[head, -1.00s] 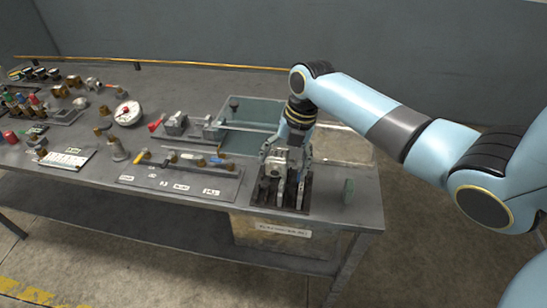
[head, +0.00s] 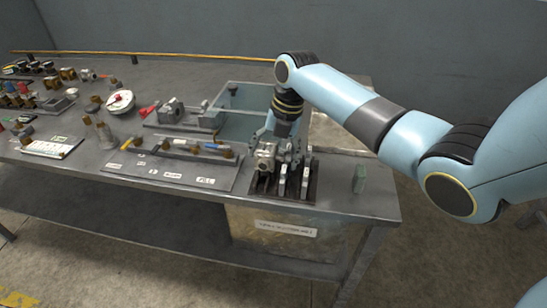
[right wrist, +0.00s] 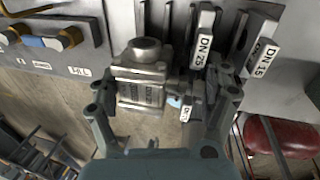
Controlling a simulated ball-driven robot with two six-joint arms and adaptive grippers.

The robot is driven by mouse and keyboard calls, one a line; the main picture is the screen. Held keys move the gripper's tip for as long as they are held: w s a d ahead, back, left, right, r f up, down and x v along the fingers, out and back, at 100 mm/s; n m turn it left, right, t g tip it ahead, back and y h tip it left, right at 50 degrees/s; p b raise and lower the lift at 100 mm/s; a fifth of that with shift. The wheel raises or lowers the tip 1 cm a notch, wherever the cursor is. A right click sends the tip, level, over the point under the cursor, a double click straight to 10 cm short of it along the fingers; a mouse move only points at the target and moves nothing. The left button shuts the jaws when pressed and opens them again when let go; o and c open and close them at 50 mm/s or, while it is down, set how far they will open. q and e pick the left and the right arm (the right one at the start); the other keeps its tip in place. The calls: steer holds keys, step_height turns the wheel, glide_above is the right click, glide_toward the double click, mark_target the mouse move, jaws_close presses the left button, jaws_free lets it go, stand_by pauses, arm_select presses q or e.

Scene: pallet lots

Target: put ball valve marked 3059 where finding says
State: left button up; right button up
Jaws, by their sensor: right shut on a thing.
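A grey metal valve (right wrist: 142,72) with a round top boss is between the fingers of my right gripper (right wrist: 160,112). It also shows in the head view (head: 265,158), where my right gripper (head: 277,150) is shut on it. Raised marking on its face is too small to read surely. The valve is at the left part of a dark rack (head: 298,192) with upright plates. In the right wrist view, plates carry labels DN 25 (right wrist: 200,48) and DN 15 (right wrist: 262,57); another label is partly hidden. I cannot tell whether the valve touches the rack. My left gripper is not in view.
A labelled tool board (head: 180,168) lies left. Behind are a teal tray (head: 240,127) and a clamp-like fixture (head: 170,112). Gauge (head: 120,101) and several fittings fill the left.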

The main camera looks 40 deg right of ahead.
steer(key=shift+s+a+f+b, duration=0.1)
steer(key=shift+s+f+b, duration=0.15)
steer(key=shift+f, duration=0.3)
steer(key=o, duration=1.2)
steer(key=shift+f, duration=0.1)
steer(key=o, duration=0.3)
steer(key=shift+w, duration=0.2)
steer(key=shift+o, duration=0.2)
